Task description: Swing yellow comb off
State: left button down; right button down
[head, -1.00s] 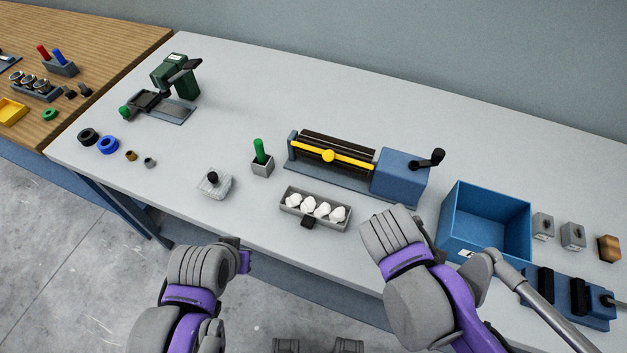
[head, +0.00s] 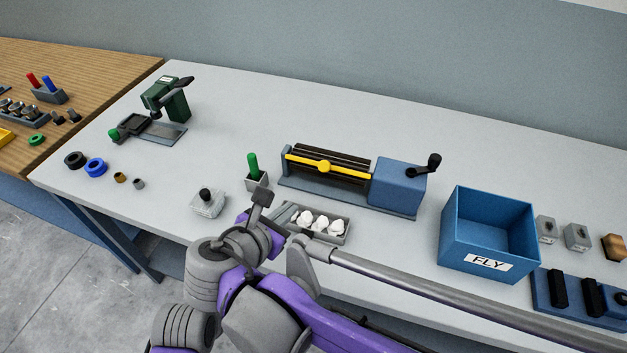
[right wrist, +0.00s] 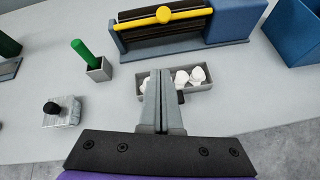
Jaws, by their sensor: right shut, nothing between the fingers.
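The yellow comb (head: 345,169) is a bar with a round yellow knob at its middle. It lies across the front of the dark ribbed roller (head: 350,151) on the blue carding machine (head: 398,182). The comb also shows at the top of the right wrist view (right wrist: 185,13). My right gripper (head: 262,196) is at the table's front edge, left of and nearer than the comb, apart from it. In the right wrist view its fingers (right wrist: 163,75) are together and empty, in front of the tray of white tufts. My left gripper is not seen.
The tray of white tufts (head: 340,238) lies between my right gripper and the machine. A green-handled tool in a grey holder (head: 257,180) and a black-knobbed grey block (head: 208,205) stand to the left. A blue FLY bin (head: 488,265) and the machine's crank (head: 432,161) are to the right.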

aim_at(326, 165)
jog(key=b+x, duration=0.1)
jog(key=x, duration=0.9)
jog(key=shift+w+d, duration=0.15)
jog(key=shift+w+d+r+p, duration=0.2)
jog(key=shift+w+d+r, duration=0.15)
jog(key=shift+w+r, duration=0.25)
jog(key=shift+w+d+r+p, duration=0.15)
jog(key=shift+w+d+r, duration=0.25)
jog(key=shift+r, duration=0.35)
